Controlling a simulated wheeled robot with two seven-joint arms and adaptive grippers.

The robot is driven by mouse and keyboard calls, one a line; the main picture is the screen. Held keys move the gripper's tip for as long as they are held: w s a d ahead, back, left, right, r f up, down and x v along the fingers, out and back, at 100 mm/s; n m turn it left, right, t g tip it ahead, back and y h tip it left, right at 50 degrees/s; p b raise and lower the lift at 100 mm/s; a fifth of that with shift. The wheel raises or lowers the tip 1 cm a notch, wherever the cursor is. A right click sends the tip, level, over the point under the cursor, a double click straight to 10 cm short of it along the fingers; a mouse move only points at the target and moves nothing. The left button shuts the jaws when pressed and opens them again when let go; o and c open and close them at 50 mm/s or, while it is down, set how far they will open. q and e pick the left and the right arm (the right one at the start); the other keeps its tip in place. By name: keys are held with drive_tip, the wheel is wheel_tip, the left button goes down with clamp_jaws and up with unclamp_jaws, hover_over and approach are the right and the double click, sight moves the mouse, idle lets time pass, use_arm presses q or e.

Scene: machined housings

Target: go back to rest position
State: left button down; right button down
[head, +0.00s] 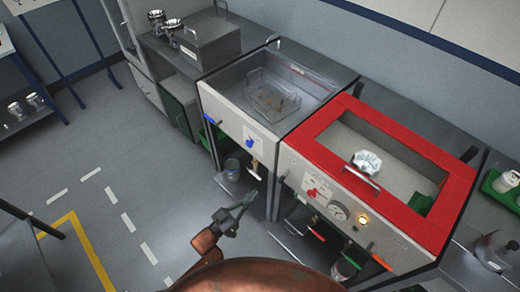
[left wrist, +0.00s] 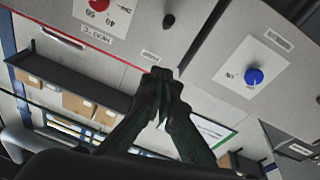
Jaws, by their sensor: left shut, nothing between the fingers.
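My left gripper (head: 238,212) is in the lower middle of the head view, in front of the two wash stations and apart from them. Its fingers are closed together with nothing between them. In the left wrist view the closed fingertips (left wrist: 161,75) point towards the station fronts, with a red knob (left wrist: 98,4) and a blue knob (left wrist: 254,76) beyond them. My right gripper is not in either view.
A red-framed station (head: 310,150) holds a silvery part (head: 367,162) under its opening. Left of it, a grey sink station (head: 222,105) holds a wire basket (head: 272,98). Grey floor (head: 150,185) with yellow and white markings is free at the left.

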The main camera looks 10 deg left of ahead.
use_arm(q)
drive_tip(key=s+a+f+n+g+y, duration=0.1)
drive_tip(key=a+f+y, duration=0.25)
drive_tip(key=f, duration=0.55)
drive_tip(key=s+a+f+n+g+y, duration=0.1)
drive_tip(key=a+f+y, duration=0.3)
drive_tip(key=f, duration=0.6)
drive_tip(key=s+a+f+g+y, duration=0.1)
drive_tip(key=s+a+f, duration=0.25)
drive_tip(key=f, duration=0.25)
drive_tip(key=s+a+f+n+g+y, duration=0.1)
drive_tip(key=s+a+f+g, duration=0.15)
drive_tip(key=s+f, duration=0.3)
drive_tip(key=s+a+f+g+y, duration=0.1)
drive_tip(key=s+a+f, duration=0.25)
drive_tip(key=f, duration=0.35)
drive_tip(key=s+a+f+g, duration=0.2)
drive_tip(key=s+f, duration=0.3)
drive_tip(key=s, duration=0.7)
drive_tip(key=s+a+f+n+g+y, duration=0.1)
drive_tip(key=s+f, duration=0.4)
drive_tip(key=s, duration=0.7)
drive_tip(key=s+a+f+g+y, duration=0.1)
drive_tip(key=s+f+g, duration=0.4)
drive_tip(key=s, duration=0.8)
drive_tip(key=shift+a+f+g, duration=0.3)
drive_tip(key=shift+a+g, duration=0.05)
drive_tip(key=shift+a, duration=0.55)
drive_tip(key=shift+w+y, duration=0.15)
drive_tip(key=shift+y, duration=0.1)
